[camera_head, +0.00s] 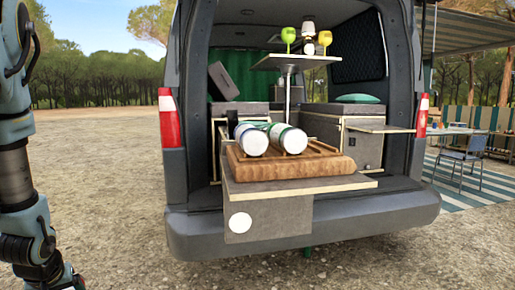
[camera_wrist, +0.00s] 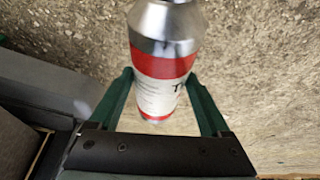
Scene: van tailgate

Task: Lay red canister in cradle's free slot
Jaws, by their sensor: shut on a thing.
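My gripper (camera_wrist: 159,80) is shut on the red canister (camera_wrist: 163,66) in the wrist view. The canister has a metal end, red bands and a white label, and it sits between the green fingers with bare ground behind it. In the head view my arm hangs at the left edge, well left of the van, and the gripper is mostly out of frame. The brown wooden cradle (camera_head: 262,172) rests on the pull-out board behind the van. Two white-ended canisters with green bands, a left one (camera_head: 251,140) and a right one (camera_head: 288,138), lie in its left part. The cradle's right part is bare.
The grey pull-out board (camera_head: 270,210) juts over the van's bumper (camera_head: 390,212). A side shelf (camera_head: 385,128) sticks out at right. Open gravel lies left of the van.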

